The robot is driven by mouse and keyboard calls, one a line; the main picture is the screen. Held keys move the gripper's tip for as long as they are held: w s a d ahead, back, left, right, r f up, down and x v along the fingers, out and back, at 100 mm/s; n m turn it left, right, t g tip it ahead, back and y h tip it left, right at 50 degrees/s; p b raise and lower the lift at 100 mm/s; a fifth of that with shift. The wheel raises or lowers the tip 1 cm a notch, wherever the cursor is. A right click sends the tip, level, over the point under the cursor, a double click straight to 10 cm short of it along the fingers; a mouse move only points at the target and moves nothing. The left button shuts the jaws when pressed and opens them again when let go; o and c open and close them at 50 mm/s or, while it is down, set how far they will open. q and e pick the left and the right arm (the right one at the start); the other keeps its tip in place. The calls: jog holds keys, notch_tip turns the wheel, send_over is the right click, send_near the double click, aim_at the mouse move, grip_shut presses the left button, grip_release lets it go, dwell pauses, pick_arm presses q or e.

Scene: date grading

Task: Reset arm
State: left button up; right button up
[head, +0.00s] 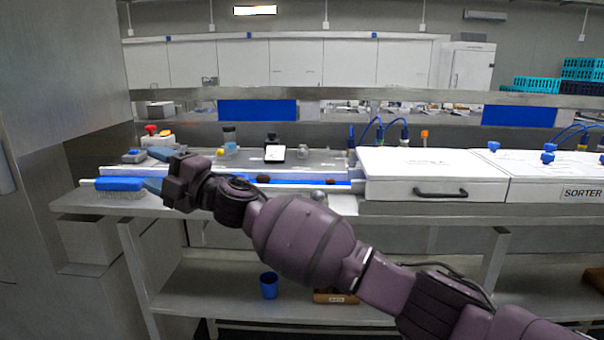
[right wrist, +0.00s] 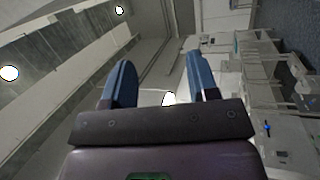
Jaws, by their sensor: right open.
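My right arm reaches in from the lower right of the head view, across the front of the bench. My right gripper (head: 158,171) is at the left end of the bench, close to a blue brush (head: 120,185) with pale bristles. In the right wrist view the two blue fingers of the right gripper (right wrist: 160,80) stand wide apart with nothing between them. Whether the gripper touches the brush cannot be told. My left gripper is not in view.
A blue conveyor belt (head: 285,180) with dark dates (head: 263,178) runs behind my arm. A white sorter box (head: 430,172) stands to the right. A red emergency button (head: 151,130) is at the back left. A blue cup (head: 269,285) is on the lower shelf.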

jog(key=s+d+f+m+t+h, duration=0.1)
jog(key=d+f+m+t+h, duration=0.35)
jog(key=d+f+m, duration=0.6)
jog(key=s+d+f+m+t+h, duration=0.1)
jog(key=d+f+m+t+h, duration=0.35)
jog(key=d, duration=0.85)
jog(key=s+d+f+m+t+h, duration=0.1)
jog(key=d+f+m+t+h, duration=0.3)
jog(key=d+f+m, duration=0.65)
jog(key=s+d+f+m+g+h, duration=0.2)
jog(key=s+d+f+g+h, duration=0.1)
jog(key=s+d+f, duration=0.7)
jog(key=s+d+f+m+g+h, duration=0.3)
jog(key=s+d+f, duration=0.7)
jog(key=s+f, duration=0.5)
jog(key=shift+s+g+h+b, duration=0.35)
jog(key=shift+s+h, duration=0.45)
jog(key=shift+s, duration=0.35)
